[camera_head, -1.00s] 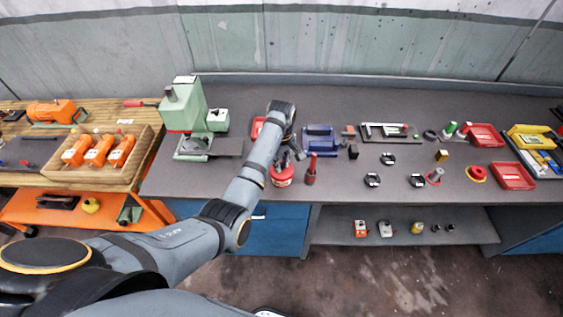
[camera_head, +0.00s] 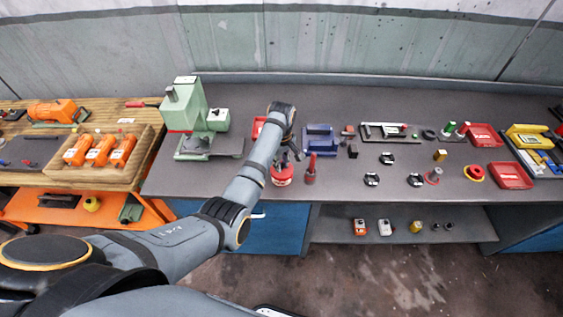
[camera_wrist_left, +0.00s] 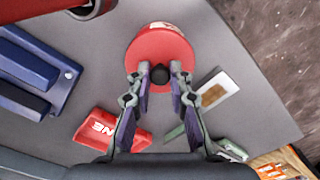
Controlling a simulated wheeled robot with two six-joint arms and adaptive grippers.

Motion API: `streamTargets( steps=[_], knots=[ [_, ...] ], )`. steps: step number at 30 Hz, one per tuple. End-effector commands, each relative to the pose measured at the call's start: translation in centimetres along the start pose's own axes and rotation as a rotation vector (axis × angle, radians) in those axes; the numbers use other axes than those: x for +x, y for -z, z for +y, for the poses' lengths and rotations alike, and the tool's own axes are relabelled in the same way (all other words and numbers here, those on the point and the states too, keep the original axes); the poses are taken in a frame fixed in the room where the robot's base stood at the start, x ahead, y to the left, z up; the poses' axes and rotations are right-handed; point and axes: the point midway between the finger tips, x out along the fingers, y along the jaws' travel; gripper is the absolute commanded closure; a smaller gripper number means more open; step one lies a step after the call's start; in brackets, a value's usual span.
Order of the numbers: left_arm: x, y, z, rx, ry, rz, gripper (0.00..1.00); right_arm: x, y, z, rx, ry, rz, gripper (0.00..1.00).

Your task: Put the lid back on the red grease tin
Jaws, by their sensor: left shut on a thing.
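The red grease tin (camera_head: 282,180) stands near the front edge of the grey bench, left of the middle. It also shows in the left wrist view, where a white label (camera_wrist_left: 163,26) is on its far side. A round red lid (camera_wrist_left: 160,52) with a black knob (camera_wrist_left: 160,74) is over the tin. My left gripper (camera_head: 288,158) is above the tin, its fingers closed around the knob. I cannot tell whether the lid sits fully down on the rim or just above it. My right gripper is not in view.
A red-topped upright tool (camera_head: 310,170) stands close to the right of the tin. A blue block-like fixture (camera_head: 320,141) and a red tray (camera_wrist_left: 97,127) lie behind. A green press (camera_head: 186,115) stands to the left. The bench's front edge is close to the tin.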

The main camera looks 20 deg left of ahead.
Motion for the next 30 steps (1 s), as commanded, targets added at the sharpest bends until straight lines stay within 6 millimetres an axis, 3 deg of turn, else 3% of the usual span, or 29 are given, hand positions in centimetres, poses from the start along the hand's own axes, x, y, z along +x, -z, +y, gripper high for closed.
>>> streamTargets(
  steps=[12,13,18,25,30],
  knots=[
    [0.02,0.01,0.0,0.0,0.0,0.0,1.0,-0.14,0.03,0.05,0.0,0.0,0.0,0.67],
    [0.02,0.01,0.0,0.0,0.0,0.0,0.8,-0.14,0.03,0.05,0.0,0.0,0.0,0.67],
    [0.02,0.01,0.0,0.0,0.0,0.0,0.57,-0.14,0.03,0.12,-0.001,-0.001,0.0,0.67],
    [0.01,0.01,0.01,0.0,0.0,0.0,0.54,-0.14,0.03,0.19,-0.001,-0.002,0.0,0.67],
    [0.02,0.0,0.0,0.0,0.0,0.0,0.33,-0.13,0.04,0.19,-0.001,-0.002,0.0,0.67]
  ],
)
